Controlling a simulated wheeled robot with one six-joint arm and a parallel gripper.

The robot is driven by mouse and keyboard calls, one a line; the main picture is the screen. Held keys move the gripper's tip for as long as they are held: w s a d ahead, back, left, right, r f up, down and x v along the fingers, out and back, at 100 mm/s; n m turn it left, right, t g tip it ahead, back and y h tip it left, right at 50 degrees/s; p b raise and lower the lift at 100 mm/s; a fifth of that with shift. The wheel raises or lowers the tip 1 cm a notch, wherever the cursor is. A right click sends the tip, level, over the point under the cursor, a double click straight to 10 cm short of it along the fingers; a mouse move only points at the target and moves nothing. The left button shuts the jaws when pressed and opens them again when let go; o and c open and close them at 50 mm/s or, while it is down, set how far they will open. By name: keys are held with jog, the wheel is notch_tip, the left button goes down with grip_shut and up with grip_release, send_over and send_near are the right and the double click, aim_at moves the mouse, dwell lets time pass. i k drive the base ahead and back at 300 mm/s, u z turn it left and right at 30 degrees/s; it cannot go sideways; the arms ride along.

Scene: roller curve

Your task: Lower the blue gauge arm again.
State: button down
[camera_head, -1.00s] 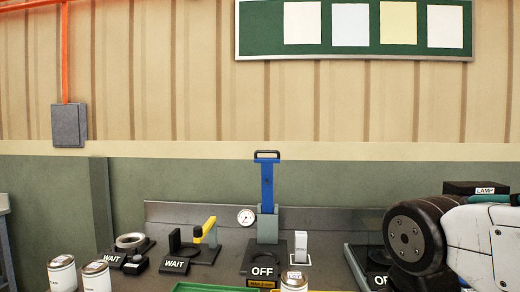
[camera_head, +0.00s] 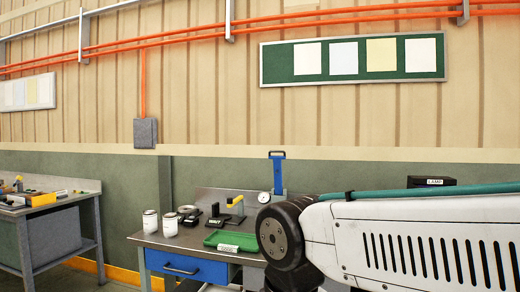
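The blue gauge arm (camera_head: 277,174) stands upright at the back of the grey workbench (camera_head: 153,237), with its dark handle at the top. Its foot is hidden behind my white arm and dark wrist joint. A round dial (camera_head: 264,197) sits just left of it. My arm reaches in from the right in front of the bench. My gripper is not in view, so I cannot tell what it holds.
Two white cans (camera_head: 150,221) stand at the bench's left end. A green tray (camera_head: 232,240) lies near the front, right of them, and a yellow-handled device (camera_head: 235,202) stands behind it. A box marked LAMP (camera_head: 431,181) is at the right. Another bench (camera_head: 50,235) stands far left.

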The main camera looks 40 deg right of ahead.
aim_at(277, 160)
jog(key=u, duration=0.25)
jog(key=i, duration=1.75)
jog(key=z, duration=1.25)
jog(key=i, duration=0.7)
jog(key=z, duration=0.8)
